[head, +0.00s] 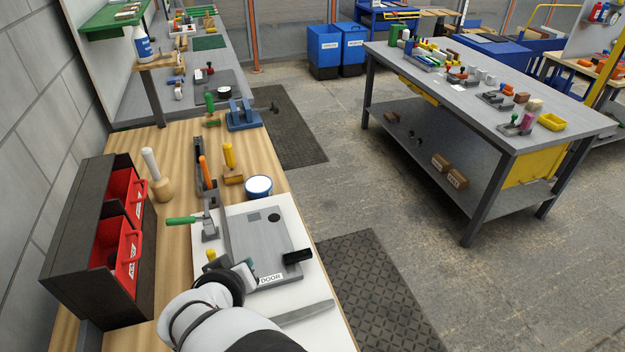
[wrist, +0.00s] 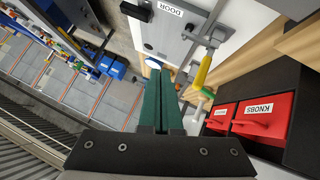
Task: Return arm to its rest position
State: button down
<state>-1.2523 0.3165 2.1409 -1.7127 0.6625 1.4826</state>
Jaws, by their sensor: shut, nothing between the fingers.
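My gripper (wrist: 161,80) shows in the wrist view as two dark green fingers pressed together, with nothing between them. In the head view my white and black arm reaches in from the bottom, near the lower left corner of the grey board labelled DOOR (head: 262,235). The fingertips are hard to make out there. The board lies on a white sheet (head: 306,328) on the wooden bench. A black block (head: 297,256) sits at the board's right edge. A toggle clamp with a green handle (head: 180,221) stands at the board's left. A clamp with a yellow handle (wrist: 204,70) shows close to my fingers.
A black cabinet (head: 75,240) with red bins (head: 128,262) stands at the left. A mallet (head: 157,175), an orange-handled clamp (head: 204,172) and a white and blue tin (head: 259,187) stand behind the board. Open floor (head: 400,215) lies to the right, before a grey workbench (head: 480,95).

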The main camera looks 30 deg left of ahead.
jog(key=w+d+r+m+h, duration=0.1)
jog(key=w+d+m+h, duration=0.15)
jog(key=d, duration=0.55)
jog(key=w+d+r+m+g+h, duration=0.1)
jog(key=w+d+m+h, duration=0.15)
jog(key=d, duration=0.55)
jog(key=w+d+r+m+h, duration=0.1)
jog(key=d+r+m+h, duration=0.15)
jog(key=d, duration=0.55)
jog(key=s+d+f+m+g, duration=0.2)
jog(key=s+d+m+g, duration=0.4)
jog(key=s+d, duration=0.5)
jog(key=s+m+g+y, duration=0.2)
jog(key=s+m+y, duration=0.1)
jog(key=s+y, duration=0.2)
jog(key=shift+s+a+r, duration=0.2)
jog(key=shift+s+a, duration=0.1)
jog(key=shift+s, duration=0.95)
